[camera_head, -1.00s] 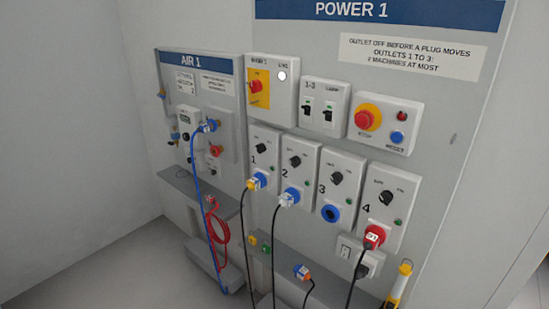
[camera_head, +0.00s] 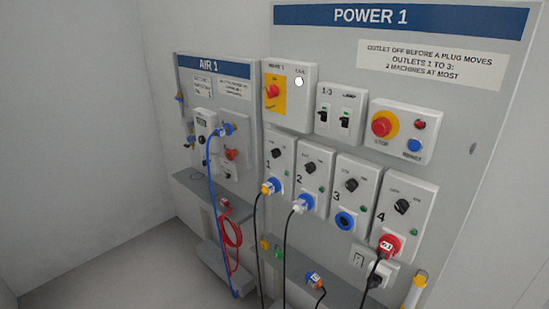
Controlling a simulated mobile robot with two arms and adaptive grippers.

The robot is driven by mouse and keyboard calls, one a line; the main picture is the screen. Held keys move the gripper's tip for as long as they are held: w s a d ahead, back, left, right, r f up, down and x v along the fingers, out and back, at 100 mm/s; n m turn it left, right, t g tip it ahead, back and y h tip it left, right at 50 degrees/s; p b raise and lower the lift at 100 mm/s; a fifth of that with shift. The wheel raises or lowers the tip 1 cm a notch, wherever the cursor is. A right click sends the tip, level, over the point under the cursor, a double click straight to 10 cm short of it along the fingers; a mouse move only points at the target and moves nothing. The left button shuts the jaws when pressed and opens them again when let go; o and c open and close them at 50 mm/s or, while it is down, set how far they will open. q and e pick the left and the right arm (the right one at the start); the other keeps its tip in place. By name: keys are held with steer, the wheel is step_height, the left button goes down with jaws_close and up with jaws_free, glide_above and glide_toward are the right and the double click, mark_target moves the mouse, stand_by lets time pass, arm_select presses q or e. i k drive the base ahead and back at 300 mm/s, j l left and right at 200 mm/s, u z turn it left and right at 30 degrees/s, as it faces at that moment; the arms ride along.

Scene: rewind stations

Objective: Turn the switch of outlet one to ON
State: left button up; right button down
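The outlet one box (camera_head: 279,169) is on the grey POWER 1 panel, the leftmost of the row of numbered outlets. Its black rotary switch (camera_head: 276,153) sits near the top of the box; its setting is too small to read. A small green lamp shows beside the switch. Neither of my grippers is in view.
Outlet two (camera_head: 313,176) holds a blue and white plug; outlet three (camera_head: 346,221) is empty; outlet four holds a red plug (camera_head: 388,244). Above are a red main switch (camera_head: 273,91), breakers (camera_head: 340,112) and a stop button (camera_head: 382,124). The AIR 1 panel (camera_head: 215,66) stands left.

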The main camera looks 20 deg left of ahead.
mark_target(276, 153)
steer(key=i+j, duration=0.1)
steer(key=j, duration=0.35)
steer(key=i+j, duration=0.15)
steer(key=j, duration=0.25)
steer(key=i+j, duration=0.1)
steer(key=j, duration=0.35)
steer(key=i+j, duration=0.1)
steer(key=j, duration=0.35)
steer(key=i+j+z, duration=0.1)
steer(key=j, duration=0.35)
steer(key=i+j, duration=0.1)
steer(key=j, duration=0.35)
